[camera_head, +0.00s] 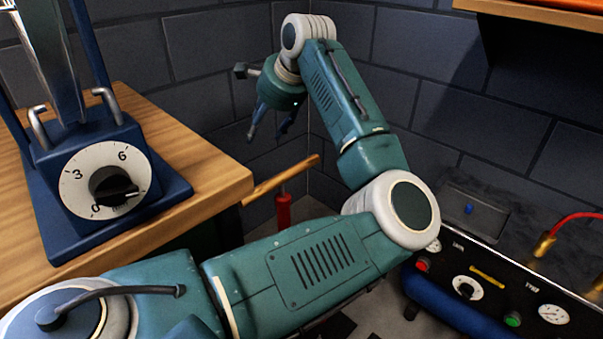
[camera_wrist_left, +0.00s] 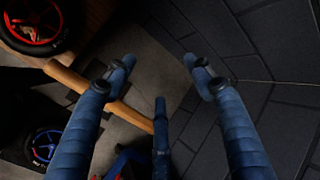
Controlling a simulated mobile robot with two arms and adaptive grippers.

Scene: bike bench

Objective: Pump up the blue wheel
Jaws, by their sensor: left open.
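The blue wheel (camera_wrist_left: 46,145) is a dark tyre with a blue rim, low at the left edge of the left wrist view. My left gripper (camera_head: 267,136) hangs in the wall corner, past the bench end; its blue fingers are spread and empty, and they also show in the left wrist view (camera_wrist_left: 160,72). A wooden bar (camera_head: 281,180) on a red upright (camera_head: 283,211), perhaps a pump handle, stands below the gripper. The bar crosses behind the fingers in the left wrist view (camera_wrist_left: 88,88). My right gripper is not in view.
A red-rimmed wheel (camera_wrist_left: 36,22) is at the upper left. A blue stand with a numbered dial (camera_head: 106,181) sits on the wooden bench (camera_head: 205,170). A panel with gauges (camera_head: 480,283) and a red hose (camera_head: 575,219) are at right. Brick walls (camera_head: 440,60) close the corner.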

